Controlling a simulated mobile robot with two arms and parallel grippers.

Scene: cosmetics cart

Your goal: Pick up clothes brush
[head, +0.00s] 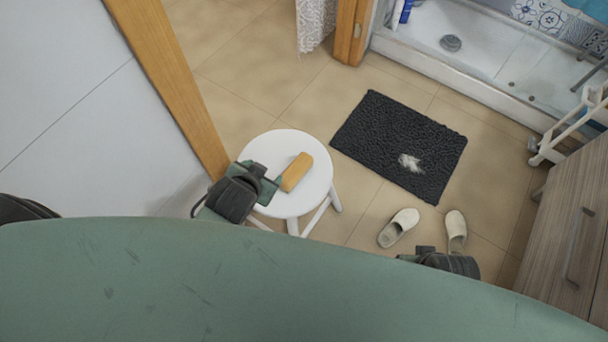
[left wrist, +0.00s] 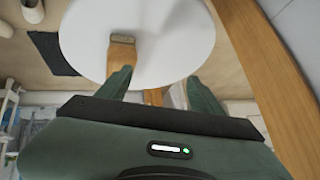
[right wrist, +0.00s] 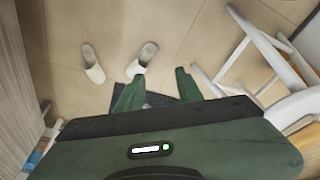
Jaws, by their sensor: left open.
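The clothes brush (head: 296,172), with a tan wooden back, lies on the white round stool (head: 316,190). In the left wrist view the brush (left wrist: 122,52) is ahead of the left finger, with dark bristles showing at its far end. My left gripper (head: 264,178) is open and empty at the left side of the stool, beside the brush and apart from it. Its two fingers also show in the left wrist view (left wrist: 162,88). My right gripper (right wrist: 158,86) is open and empty over the floor, away from the stool. In the head view its fingers are hidden.
A dark mat (head: 375,140) with a white patch lies on the tiled floor. Two pale slippers (head: 398,228) stand near my right arm. A wooden cabinet (head: 565,235) is at the right. A wooden door frame (head: 175,85) rises close behind my left gripper.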

